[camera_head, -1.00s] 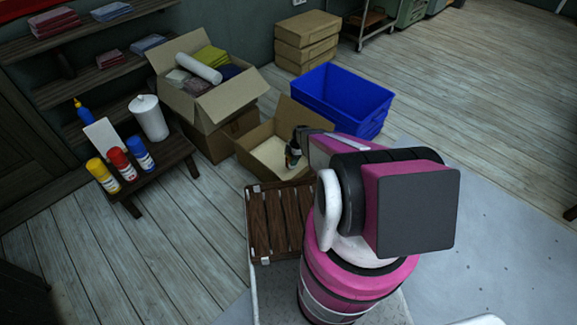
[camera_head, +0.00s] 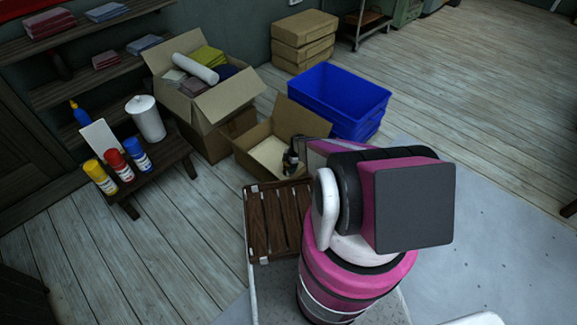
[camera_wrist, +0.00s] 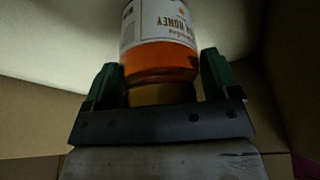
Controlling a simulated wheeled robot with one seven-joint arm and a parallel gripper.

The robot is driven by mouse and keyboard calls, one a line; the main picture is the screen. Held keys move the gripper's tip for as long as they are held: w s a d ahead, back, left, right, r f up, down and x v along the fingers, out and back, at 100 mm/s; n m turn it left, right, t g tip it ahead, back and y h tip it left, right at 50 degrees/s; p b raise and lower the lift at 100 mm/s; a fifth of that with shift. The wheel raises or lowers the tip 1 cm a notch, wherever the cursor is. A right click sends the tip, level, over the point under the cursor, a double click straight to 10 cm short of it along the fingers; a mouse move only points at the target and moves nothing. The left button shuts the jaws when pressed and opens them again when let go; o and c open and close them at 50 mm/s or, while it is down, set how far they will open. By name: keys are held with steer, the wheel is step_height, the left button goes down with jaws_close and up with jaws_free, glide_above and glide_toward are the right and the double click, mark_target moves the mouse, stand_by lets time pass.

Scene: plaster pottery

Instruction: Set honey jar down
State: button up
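The honey jar (camera_wrist: 158,48) lies between my gripper's (camera_wrist: 162,75) two green fingers in the wrist view. It has a white label reading HONEY, upside down, amber honey and a gold-brown end toward my gripper. The fingers sit close against its sides and appear shut on it. Its far end is cut off by the frame. In the head view, a small dark shape at my gripper (camera_head: 292,158) is over or inside the open cardboard box (camera_head: 247,150). I cannot tell whether the jar touches the box floor.
A blue crate stack (camera_head: 340,97) stands behind and right of the open box. A fuller cardboard box (camera_head: 235,100) is at its left. A slatted wooden rack (camera_head: 272,235) lies in front. A low bench (camera_head: 165,165) with bottles stands at the left.

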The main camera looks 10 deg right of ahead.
steer(key=shift+o, duration=0.9)
steer(key=s+v, duration=0.1)
steer(key=v, duration=1.1)
steer(key=s+a+r+m+h, duration=0.1)
steer(key=s+r+m, duration=0.6)
steer(key=r, duration=0.5)
steer(key=s+a+r+m+h, duration=0.1)
steer(key=s+r+m, duration=0.5)
steer(key=r, duration=0.6)
steer(key=s+a+r+m+h, duration=0.1)
steer(key=s+r+m, duration=0.6)
steer(key=r, duration=0.6)
steer(key=shift+s+m+t, duration=0.3)
steer(key=shift+m+t, duration=0.1)
